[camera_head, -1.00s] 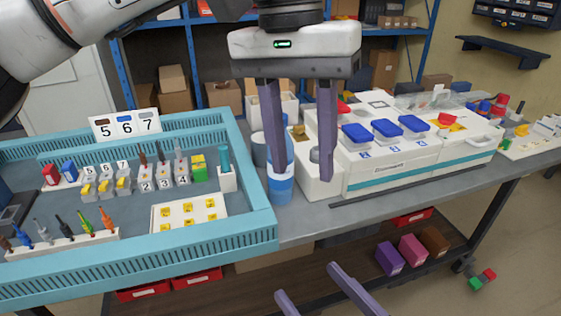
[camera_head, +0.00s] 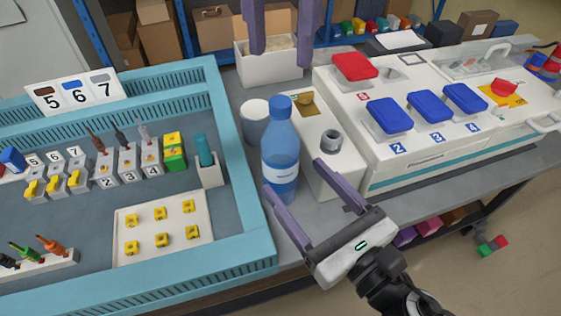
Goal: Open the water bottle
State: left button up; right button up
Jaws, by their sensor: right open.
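The water bottle (camera_head: 280,150), translucent blue with a white label, stands upright on the grey table just right of the teal-rimmed tray. Its blue cap (camera_head: 280,103) is on top. My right gripper (camera_head: 295,177) comes in from the lower right. It is open, its two purple fingers on either side of the bottle's lower part in the picture; contact cannot be told. My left gripper (camera_head: 281,46) shows only its two parted fingers at the top edge. It is open and empty, above the bottle in the picture; its body is out of frame.
A white cup (camera_head: 256,122) stands just behind the bottle. A white block with a grey ring (camera_head: 331,139) is close on the right, before a white box with blue lids (camera_head: 427,108). The tray's teal rim (camera_head: 240,185) is close on the left.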

aim_at(280, 101)
jog(key=x, duration=0.7)
pick_arm(q)
jog(key=shift+w, duration=0.1)
pick_arm(e)
grip_shut()
pick_arm(q)
jog(key=shift+f, duration=4.05)
